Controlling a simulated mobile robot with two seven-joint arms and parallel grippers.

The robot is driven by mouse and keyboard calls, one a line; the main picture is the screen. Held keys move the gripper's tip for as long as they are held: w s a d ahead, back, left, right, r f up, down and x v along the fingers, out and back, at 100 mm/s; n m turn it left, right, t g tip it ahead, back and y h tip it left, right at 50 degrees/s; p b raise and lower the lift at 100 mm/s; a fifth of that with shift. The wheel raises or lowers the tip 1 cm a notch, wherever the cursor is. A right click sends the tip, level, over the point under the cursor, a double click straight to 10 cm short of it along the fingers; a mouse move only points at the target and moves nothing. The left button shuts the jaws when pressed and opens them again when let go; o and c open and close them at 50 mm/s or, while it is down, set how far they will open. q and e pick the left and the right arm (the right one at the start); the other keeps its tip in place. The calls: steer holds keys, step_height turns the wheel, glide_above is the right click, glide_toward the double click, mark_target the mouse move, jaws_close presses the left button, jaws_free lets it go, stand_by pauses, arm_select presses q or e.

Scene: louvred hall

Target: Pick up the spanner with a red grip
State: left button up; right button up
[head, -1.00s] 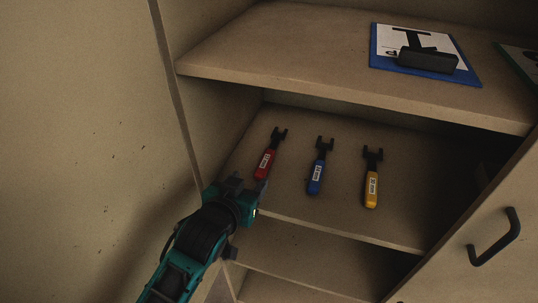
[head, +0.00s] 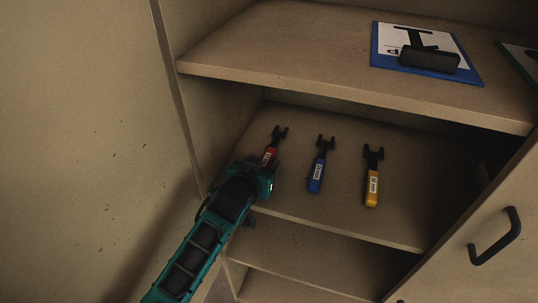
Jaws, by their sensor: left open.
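The spanner with a red grip (head: 269,155) lies on the middle shelf of the cupboard, the leftmost of three spanners. Its dark open jaw points to the back and the upper part of its red grip shows. My left gripper (head: 262,168) is open and over the near end of the red grip, hiding that end. The fingertips are hard to make out, and I cannot tell whether they touch the spanner. My right gripper is not in view.
A blue-gripped spanner (head: 316,178) and a yellow-gripped spanner (head: 372,187) lie to the right on the same shelf (head: 340,222). The upper shelf (head: 290,50) overhangs, bearing a blue-edged board (head: 385,60) with a dark block. The cupboard's left wall is close to my arm.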

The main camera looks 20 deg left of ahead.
arm_select(q)
jaws_close()
stand_by(0.4)
